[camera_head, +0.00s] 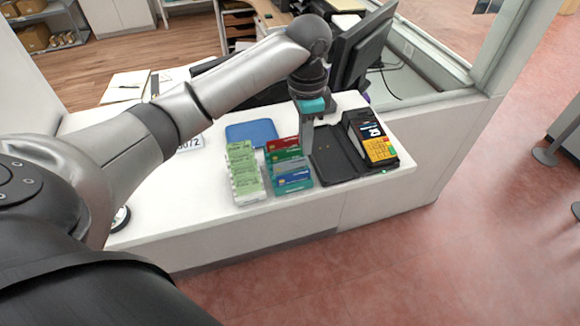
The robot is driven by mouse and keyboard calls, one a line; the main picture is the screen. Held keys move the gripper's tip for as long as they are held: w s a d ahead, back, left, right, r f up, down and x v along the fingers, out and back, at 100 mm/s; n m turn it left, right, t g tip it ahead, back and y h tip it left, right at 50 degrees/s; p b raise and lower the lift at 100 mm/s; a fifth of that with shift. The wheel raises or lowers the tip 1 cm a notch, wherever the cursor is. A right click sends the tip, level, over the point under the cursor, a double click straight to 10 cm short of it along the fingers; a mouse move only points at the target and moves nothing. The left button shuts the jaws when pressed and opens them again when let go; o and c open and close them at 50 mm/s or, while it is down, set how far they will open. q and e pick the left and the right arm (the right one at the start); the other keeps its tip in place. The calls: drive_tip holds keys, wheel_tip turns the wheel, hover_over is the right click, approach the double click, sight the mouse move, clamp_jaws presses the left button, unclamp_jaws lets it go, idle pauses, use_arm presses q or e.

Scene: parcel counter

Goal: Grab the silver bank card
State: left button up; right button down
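A card rack (306,184) stands on the white counter, with bank cards in rows. A red card (283,143) is at the back, a green card (286,155) is in front of it, and a blue card (294,178) is at the front. I cannot clearly pick out a silver card; a greyish strip shows between the green and blue cards, too small to be sure of. My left gripper (307,148) points down at the rack's back right side, beside the red card. Its fingers are too small to tell whether they are open or shut. My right gripper is not in view.
A holder of pale green slips (244,176) stands left of the rack. A black case (333,158) and a yellow-and-black card terminal (374,143) are to its right. A blue pad (251,132) lies behind. A monitor (361,45) stands further back. The counter's left front is clear.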

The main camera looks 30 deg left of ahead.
use_arm(q)
wheel_tip(320, 180, up, 6)
hover_over(296, 164)
drive_tip(key=a, duration=0.1)
drive_tip(key=shift+n, duration=0.4)
drive_tip(key=shift+s+f, duration=0.2)
drive_tip(key=shift+f, duration=2.35)
drive_tip(key=shift+s+f, duration=0.15)
drive_tip(key=shift+f, duration=2.45)
drive_tip(key=shift+s+f, duration=0.2)
drive_tip(key=shift+f, duration=2.35)
clamp_jaws()
